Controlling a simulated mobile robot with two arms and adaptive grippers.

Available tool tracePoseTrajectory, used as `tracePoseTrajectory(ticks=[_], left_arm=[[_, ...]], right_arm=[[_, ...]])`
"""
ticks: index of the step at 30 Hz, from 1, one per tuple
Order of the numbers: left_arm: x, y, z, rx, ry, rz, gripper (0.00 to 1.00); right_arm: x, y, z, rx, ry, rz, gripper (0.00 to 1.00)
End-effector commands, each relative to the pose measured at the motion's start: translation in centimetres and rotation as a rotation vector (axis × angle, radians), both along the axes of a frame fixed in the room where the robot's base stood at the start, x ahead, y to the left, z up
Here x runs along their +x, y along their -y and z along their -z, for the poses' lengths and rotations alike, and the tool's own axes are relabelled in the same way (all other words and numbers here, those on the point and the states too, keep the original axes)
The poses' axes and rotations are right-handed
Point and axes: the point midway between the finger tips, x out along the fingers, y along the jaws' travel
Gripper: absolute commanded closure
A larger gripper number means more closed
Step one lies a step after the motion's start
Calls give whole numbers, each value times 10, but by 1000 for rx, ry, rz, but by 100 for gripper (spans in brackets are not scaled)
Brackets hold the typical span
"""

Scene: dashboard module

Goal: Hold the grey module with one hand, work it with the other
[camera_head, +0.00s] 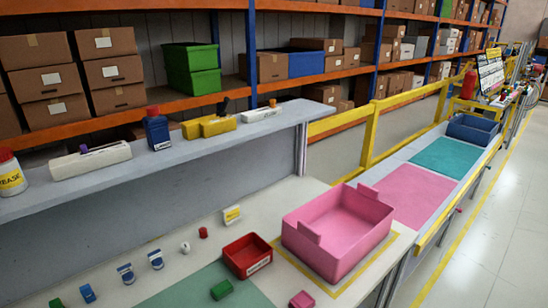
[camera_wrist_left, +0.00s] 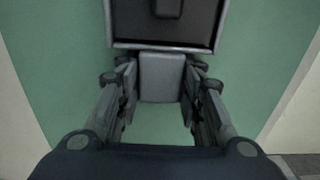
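In the left wrist view, my left gripper (camera_wrist_left: 161,80) has its two fingers on either side of a light grey block that sticks out from the grey module (camera_wrist_left: 162,76). The fingers look closed against the block's sides. The module also has a dark panel in a grey frame, cut off by the top edge. It is over a green mat (camera_wrist_left: 60,70). Neither gripper nor the module shows in the head view. My right gripper is in neither view.
In the head view, a pink bin (camera_head: 335,236) and a red tray (camera_head: 247,256) stand on the bench. A green block (camera_head: 221,290) lies on the mat, with several small parts to the left. A raised shelf (camera_head: 215,147) runs behind.

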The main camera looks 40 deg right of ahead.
Motion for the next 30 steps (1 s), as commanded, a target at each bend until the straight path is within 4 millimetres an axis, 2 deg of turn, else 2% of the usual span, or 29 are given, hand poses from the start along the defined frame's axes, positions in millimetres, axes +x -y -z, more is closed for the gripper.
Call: tracePoseTrajectory(ticks=[1, 2, 14, 17, 24, 30], left_arm=[[0, 0, 0, 0, 0, -1, 49], [0, 0, 0, 0, 0, -1, 44], [0, 0, -5, -1, 1, 0, 44], [1, 0, -17, 0, 3, 0, 44], [1, 0, -68, 0, 5, 2, 44], [1, 0, -103, -1, 3, 0, 44]], right_arm=[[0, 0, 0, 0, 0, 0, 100], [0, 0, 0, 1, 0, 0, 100], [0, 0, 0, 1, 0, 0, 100], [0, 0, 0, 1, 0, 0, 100], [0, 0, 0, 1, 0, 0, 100], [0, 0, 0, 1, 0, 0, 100]])
